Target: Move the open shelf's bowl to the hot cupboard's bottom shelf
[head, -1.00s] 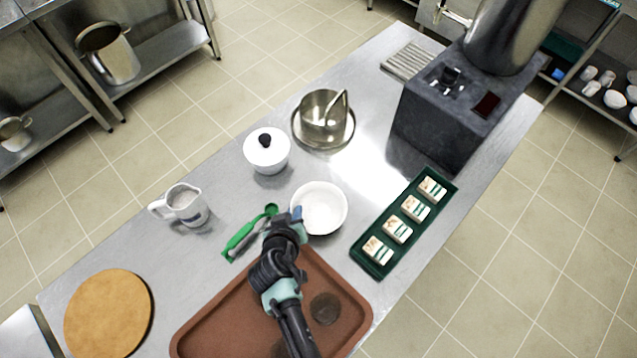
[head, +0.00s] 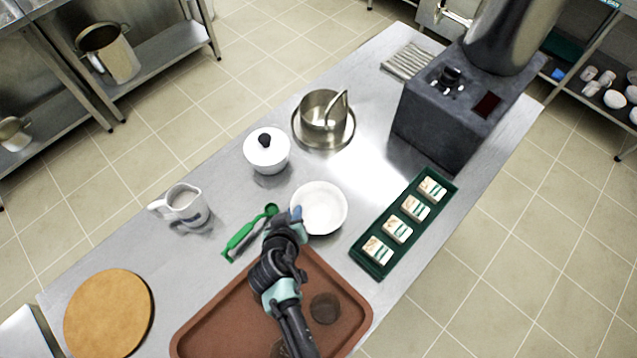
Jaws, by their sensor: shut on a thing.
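A white bowl (head: 322,203) is at the middle of the steel counter, just beyond the brown tray. My gripper (head: 297,214) is shut on the near left side of its rim. The bowl looks upright, and I see nothing inside it. I cannot tell whether its base touches the counter or hangs just above it. My gripper's fingertips are partly hidden by my wrist. An open shelf rack (head: 574,90) with white crockery (head: 614,99) stands at the far right. I cannot make out the hot cupboard in this view.
Around the bowl on the counter are a lidded white pot (head: 267,152), a green-handled utensil (head: 245,236), a green tray of small blocks (head: 362,262), a brown tray (head: 215,330), a jug (head: 186,205), a steel pan (head: 323,115) and a dark machine (head: 440,125).

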